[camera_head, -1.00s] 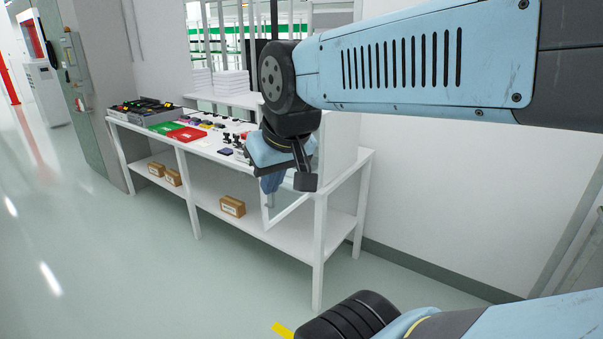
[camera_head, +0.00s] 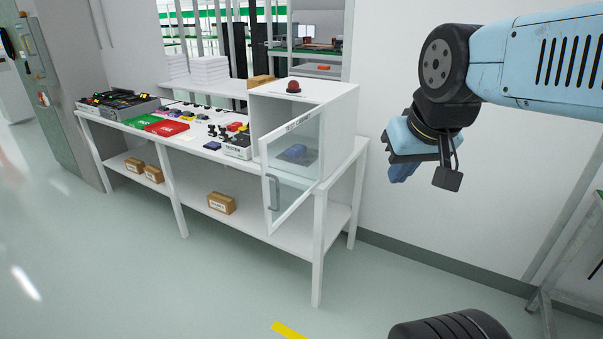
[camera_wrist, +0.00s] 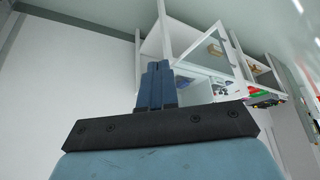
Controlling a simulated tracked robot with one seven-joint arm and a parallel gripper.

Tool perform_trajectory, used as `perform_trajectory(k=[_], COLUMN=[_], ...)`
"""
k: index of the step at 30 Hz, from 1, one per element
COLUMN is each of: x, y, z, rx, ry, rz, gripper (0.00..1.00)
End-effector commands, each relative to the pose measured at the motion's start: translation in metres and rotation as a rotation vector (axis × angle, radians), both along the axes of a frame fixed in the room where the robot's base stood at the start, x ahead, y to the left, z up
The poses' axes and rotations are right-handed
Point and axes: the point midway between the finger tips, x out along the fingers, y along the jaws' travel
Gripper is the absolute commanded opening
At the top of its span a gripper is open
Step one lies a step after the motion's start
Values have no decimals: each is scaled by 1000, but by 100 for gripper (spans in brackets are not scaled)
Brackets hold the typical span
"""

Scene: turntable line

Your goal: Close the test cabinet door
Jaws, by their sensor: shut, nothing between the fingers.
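The test cabinet (camera_head: 343,105) is a white box at the right end of the white workbench, with a red dome on top. Its glass door (camera_head: 292,170), white-framed with a grey handle (camera_head: 273,192), stands open and swung out past the bench's front edge. A blue item shows behind the glass. My gripper (camera_head: 402,172) is to the right of the cabinet, in the air before the wall, apart from the door and empty. In the wrist view my blue fingers (camera_wrist: 156,85) are together, pointing toward the cabinet and door frame (camera_wrist: 195,42).
The floor in front is clear. A table frame (camera_head: 560,262) stands at the right.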

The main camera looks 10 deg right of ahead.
Motion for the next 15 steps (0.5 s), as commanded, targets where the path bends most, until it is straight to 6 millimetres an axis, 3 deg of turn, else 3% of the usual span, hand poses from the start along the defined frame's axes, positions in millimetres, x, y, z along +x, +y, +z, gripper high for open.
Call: perform_trajectory(k=[15], x=[6], y=[3], z=[-1], rx=[16], ry=[25], rz=[4], gripper=[0])
